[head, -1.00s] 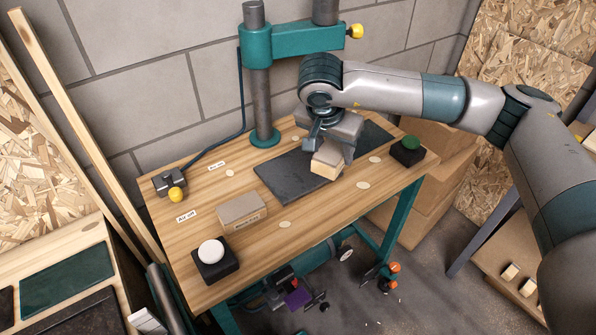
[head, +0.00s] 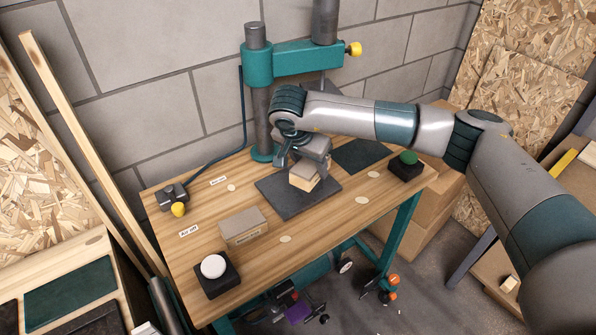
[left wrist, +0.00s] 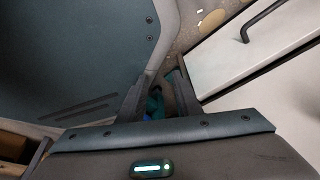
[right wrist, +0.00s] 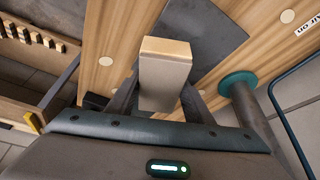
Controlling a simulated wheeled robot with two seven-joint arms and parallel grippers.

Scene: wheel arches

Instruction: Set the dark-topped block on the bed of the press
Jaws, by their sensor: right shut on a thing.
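My right gripper (head: 305,165) is shut on a wooden block (head: 304,179) with pale sides and a greyer-brown face. The right wrist view (right wrist: 158,95) shows the block (right wrist: 165,75) between the two fingers. In the head view the block is over the dark flat bed (head: 290,203) of the press; I cannot tell whether it touches. The press has a teal head (head: 293,62) on a grey column. My left gripper (left wrist: 158,92) shows only in the left wrist view, its fingers apart with nothing held.
A brown labelled block (head: 243,227) lies on the wooden table (head: 275,260). A white button (head: 213,267) on a black box is at the front left, a green button (head: 408,157) at the right. A dark mat (head: 362,154) lies behind the bed's right side.

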